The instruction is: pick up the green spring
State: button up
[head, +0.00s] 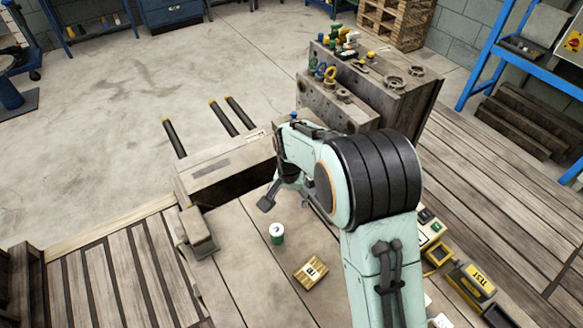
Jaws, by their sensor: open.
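A small upright cylinder (277,234), green below with a pale top, stands on the flat plate in front of me. I cannot tell whether it is the green spring. Small green pieces (327,41) also stand among coloured parts on the mould block, too small to identify. My gripper (284,198) is open, above the plate and a little beyond the cylinder in the picture, apart from it. One dark finger shows at its left; the rest is partly hidden by my arm. I see nothing held in it.
A yellowish box (311,271) lies right of the cylinder. A tall mould block (385,95) stands behind my arm, with several small coloured parts on top. A pale block with dark rods (237,115) lies at left. Yellow-and-black devices (471,285) sit at right.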

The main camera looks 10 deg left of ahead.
aim_at(277, 229)
jog(key=shift+n+g+h, duration=0.3)
jog(key=shift+n+g, duration=0.2)
jog(key=s+f, duration=0.1)
jog(key=f, duration=0.1)
jog(key=s+a+f, duration=0.2)
jog(key=f, duration=0.1)
jog(key=shift+s+a+f, duration=0.1)
jog(key=shift+s+f, duration=0.15)
jog(key=shift+f, duration=0.05)
notch_tip(277, 229, down, 6)
jog(key=shift+r, duration=0.1)
grip_shut()
